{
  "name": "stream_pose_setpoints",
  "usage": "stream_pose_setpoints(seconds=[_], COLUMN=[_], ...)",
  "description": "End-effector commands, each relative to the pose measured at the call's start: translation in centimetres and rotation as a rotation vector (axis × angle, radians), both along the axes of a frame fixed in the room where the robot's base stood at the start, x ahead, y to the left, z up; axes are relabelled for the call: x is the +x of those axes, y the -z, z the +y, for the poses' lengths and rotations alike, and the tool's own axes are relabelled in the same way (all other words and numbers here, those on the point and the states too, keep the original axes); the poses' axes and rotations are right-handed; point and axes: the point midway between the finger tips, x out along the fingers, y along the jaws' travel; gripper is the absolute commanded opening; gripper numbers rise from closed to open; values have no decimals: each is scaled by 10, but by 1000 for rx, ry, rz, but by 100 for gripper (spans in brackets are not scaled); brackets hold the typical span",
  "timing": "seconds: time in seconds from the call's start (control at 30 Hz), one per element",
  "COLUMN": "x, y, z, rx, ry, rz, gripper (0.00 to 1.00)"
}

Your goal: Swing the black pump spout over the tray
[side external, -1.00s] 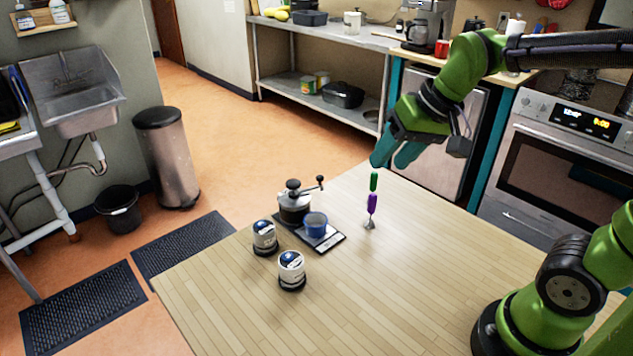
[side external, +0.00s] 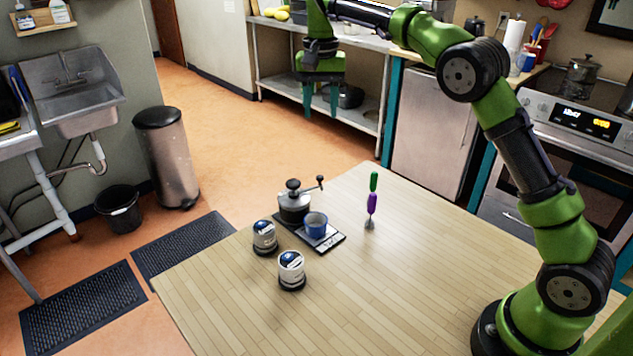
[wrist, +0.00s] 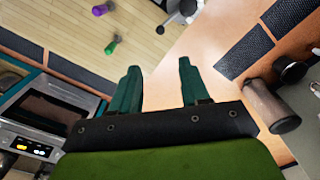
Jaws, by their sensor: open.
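On the wooden table, a grey and black pot-like device (side external: 293,208) has a dark top and a thin arm (side external: 311,186) ending in a black knob. The arm points right in the side view; I cannot tell whether it is the pump spout. My gripper (side external: 321,108) is high beyond the table's far edge, well away from the device, open and empty. Its parted fingers (wrist: 158,72) show in the wrist view, with part of the arm and knob at the top edge.
Two white-and-black jars (side external: 264,237) (side external: 291,269) stand left of the tray. The table's front half (side external: 400,300) is clear. A metal shelf (side external: 345,105) stands behind my gripper.

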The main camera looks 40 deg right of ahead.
Motion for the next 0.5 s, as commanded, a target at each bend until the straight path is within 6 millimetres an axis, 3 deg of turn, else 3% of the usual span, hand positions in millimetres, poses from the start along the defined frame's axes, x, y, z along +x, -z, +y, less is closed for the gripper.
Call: stream_pose_setpoints(seconds=[0.17,0.5], x=[-1,-1], y=[21,96], z=[0,1], rx=[3,4], ry=[0,-1], rz=[3,4], gripper=[46,46])
